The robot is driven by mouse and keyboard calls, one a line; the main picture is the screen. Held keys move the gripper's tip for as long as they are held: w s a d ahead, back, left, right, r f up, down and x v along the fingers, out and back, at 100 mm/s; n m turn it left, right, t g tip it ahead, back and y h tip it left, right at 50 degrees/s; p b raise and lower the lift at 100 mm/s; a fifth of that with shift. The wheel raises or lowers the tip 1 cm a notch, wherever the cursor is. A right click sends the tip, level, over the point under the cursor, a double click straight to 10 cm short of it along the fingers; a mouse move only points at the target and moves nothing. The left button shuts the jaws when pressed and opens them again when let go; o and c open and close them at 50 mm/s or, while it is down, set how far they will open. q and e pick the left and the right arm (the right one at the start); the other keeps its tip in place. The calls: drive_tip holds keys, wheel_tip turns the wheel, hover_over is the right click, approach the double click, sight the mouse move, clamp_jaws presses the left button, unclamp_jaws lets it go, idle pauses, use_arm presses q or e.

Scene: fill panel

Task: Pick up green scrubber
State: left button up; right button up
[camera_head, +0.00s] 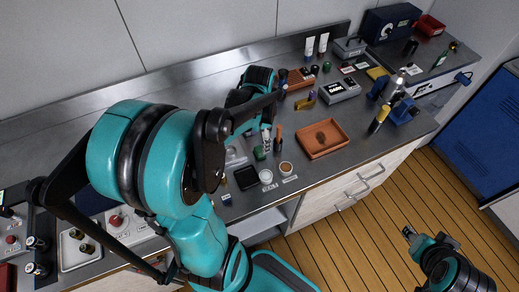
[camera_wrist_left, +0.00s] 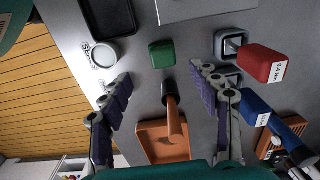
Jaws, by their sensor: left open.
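The green scrubber (camera_wrist_left: 162,54) is a small dark green block on the grey metal counter, ahead of my left fingers in the left wrist view. In the head view it is a small green shape (camera_head: 259,153) just below my left gripper (camera_head: 267,139). In the left wrist view my left gripper (camera_wrist_left: 163,88) is open, its purple-padded fingers spread wide with the scrubber beyond the gap, apart from both. My right gripper (camera_head: 410,233) is at the lower right of the head view, over the floor; its jaws are too small to read.
A brown-handled tool (camera_wrist_left: 174,118) with a black end stands close by, between my left fingers in view. A white round container (camera_wrist_left: 101,54) and black tray (camera_wrist_left: 108,14) lie left; red (camera_wrist_left: 262,64) and blue (camera_wrist_left: 255,108) handles lie right. An orange tray (camera_head: 322,138) is near.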

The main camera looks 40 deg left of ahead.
sight(259, 149)
use_arm(q)
drive_tip(key=shift+a+f, duration=0.25)
drive_tip(key=f+b, duration=0.1)
drive_tip(key=f, duration=0.3)
drive_tip(key=f+b, duration=0.2)
drive_tip(key=f, duration=0.1)
drive_tip(key=shift+w+f, duration=0.2)
drive_tip(key=shift+f, duration=0.15)
drive_tip(key=c, duration=1.1)
